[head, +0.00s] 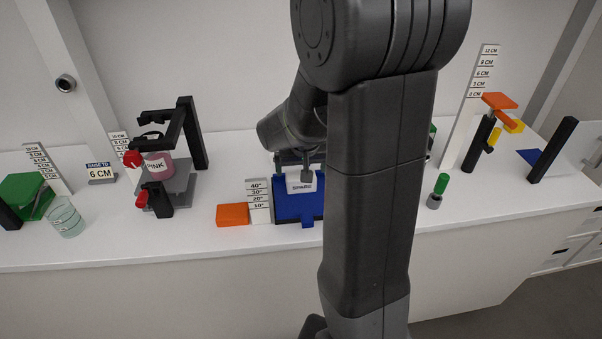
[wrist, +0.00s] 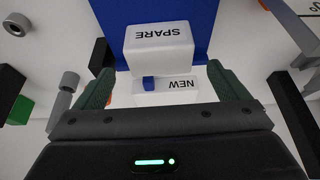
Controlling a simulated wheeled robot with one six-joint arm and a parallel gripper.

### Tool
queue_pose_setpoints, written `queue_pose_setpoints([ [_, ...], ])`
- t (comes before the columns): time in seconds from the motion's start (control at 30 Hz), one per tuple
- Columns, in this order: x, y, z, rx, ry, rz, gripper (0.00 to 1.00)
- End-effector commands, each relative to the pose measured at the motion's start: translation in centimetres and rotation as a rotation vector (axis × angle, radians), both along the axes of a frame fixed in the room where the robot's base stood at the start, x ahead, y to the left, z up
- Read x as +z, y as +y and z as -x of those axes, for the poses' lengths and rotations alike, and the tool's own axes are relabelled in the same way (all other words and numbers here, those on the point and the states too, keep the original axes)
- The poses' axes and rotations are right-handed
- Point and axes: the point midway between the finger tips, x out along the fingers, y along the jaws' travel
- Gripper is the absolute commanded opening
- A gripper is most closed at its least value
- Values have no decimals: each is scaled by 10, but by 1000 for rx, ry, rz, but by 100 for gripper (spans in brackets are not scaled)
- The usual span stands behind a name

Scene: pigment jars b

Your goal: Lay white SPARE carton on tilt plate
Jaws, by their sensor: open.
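The white SPARE carton (head: 300,187) shows at the upper part of the blue tilt plate (head: 297,209). In the wrist view the SPARE carton (wrist: 158,48) appears upside down against the blue plate (wrist: 190,14); whether it rests on the plate I cannot tell. My gripper (wrist: 160,68) is open, its two green fingers to either side of the carton's near end, with gaps visible. In the head view my gripper (head: 306,170) is just above the carton, partly hidden by my arm. A white piece marked NEW (wrist: 175,84) with a small blue block shows between the fingers.
An angle scale (head: 258,201) and an orange block (head: 232,214) stand left of the plate. Farther left are a black stand with a pink jar (head: 158,165) and a glass beaker (head: 66,218). A green-topped piece (head: 440,184) stands right of my arm. The front counter strip is clear.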

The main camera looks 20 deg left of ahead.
Motion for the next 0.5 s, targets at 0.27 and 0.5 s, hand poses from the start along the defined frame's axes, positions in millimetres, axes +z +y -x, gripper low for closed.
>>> queue_pose_setpoints([
  [0.27,45,-10,16,1,-2,-3,94],
  [0.5,67,-14,24,0,0,-1,94],
])
